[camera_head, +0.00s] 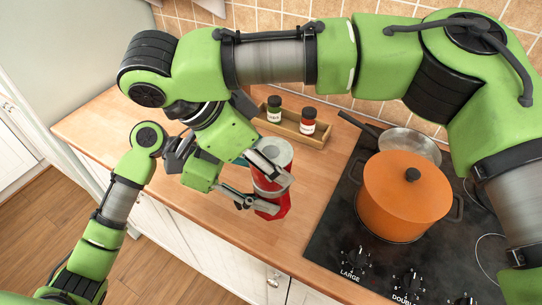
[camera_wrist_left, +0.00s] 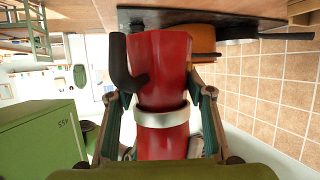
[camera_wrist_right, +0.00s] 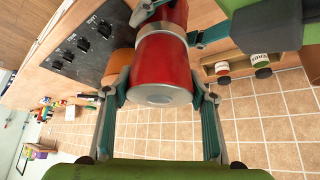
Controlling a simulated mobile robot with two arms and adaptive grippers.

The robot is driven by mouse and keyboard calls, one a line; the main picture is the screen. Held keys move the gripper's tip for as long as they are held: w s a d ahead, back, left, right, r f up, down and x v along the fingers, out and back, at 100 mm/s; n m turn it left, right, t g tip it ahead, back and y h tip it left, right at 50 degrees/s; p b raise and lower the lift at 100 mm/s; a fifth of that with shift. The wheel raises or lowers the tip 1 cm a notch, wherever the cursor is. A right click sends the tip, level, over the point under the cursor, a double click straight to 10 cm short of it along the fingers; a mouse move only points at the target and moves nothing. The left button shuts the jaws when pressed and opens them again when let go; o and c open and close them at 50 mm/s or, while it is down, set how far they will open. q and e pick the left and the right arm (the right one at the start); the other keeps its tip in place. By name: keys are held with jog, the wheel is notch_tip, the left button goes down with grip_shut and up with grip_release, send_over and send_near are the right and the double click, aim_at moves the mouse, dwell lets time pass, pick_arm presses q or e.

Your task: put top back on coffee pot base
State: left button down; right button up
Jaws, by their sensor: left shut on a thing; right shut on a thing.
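My left gripper (camera_head: 258,201) is shut on the handled piece near the band. My right gripper (camera_head: 271,166) is shut on the smooth piece. Fingers hide parts of both.
A wooden rack (camera_head: 291,127) with two jars stands behind the pot. An orange pot (camera_head: 401,205) and a metal pan (camera_head: 412,143) are on the black stove (camera_head: 325,235) to the right. The wooden worktop (camera_head: 110,118) is clear at left.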

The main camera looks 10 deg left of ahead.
jog(key=m+g, duration=0.2)
jog(key=m, duration=0.1)
jog(key=m+g, duration=0.2)
jog(key=m, duration=0.2)
jog(key=shift+w+d+h, duration=0.1)
jog(key=shift+h, duration=0.3)
jog(key=o, duration=1.2)
jog(key=shift+o, duration=0.2)
jog(key=shift+r, duration=2.3)
